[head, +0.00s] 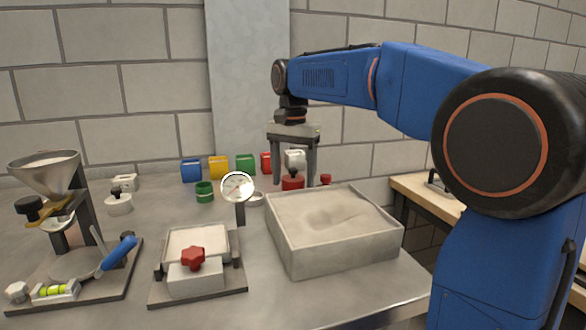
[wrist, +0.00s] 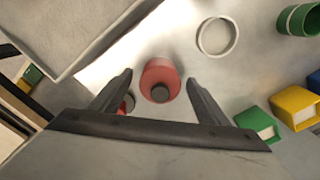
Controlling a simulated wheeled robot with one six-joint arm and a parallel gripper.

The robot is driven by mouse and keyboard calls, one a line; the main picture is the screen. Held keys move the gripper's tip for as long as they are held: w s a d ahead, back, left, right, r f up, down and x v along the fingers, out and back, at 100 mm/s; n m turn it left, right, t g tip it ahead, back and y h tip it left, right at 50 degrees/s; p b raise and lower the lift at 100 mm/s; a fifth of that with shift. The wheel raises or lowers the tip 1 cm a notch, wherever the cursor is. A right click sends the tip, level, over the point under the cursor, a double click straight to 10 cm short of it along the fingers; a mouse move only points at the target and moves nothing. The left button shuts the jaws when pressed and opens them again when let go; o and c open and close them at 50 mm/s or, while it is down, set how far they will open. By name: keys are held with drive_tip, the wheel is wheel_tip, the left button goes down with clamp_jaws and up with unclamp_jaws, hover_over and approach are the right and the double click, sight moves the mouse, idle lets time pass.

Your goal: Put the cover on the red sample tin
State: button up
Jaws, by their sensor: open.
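A red round piece with a dark knob (head: 292,184) stands on the metal bench behind the sand box. It also shows in the wrist view (wrist: 158,70), where the knob faces the camera. It looks like the red tin with the knobbed cover on it, but I cannot tell whether the cover is seated. My gripper (head: 295,178) is open above it, pointing down. In the wrist view its fingers (wrist: 160,80) stand on either side of the red piece, with gaps. A smaller red and dark object (head: 326,179) stands to the right, partly hidden by a finger in the wrist view.
A sand-filled box (head: 335,256) stands in front. A gauge (head: 238,187), a pale ring (wrist: 217,37) and an open green tin (head: 204,194) are to the left. Blue (head: 192,171), yellow (head: 218,168), green and red boxes line the back. A funnel stand (head: 45,170) stands far left.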

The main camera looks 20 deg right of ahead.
wheel_tip(320, 180, up, 17)
drive_tip(key=shift+r, duration=0.15)
idle(0.5)
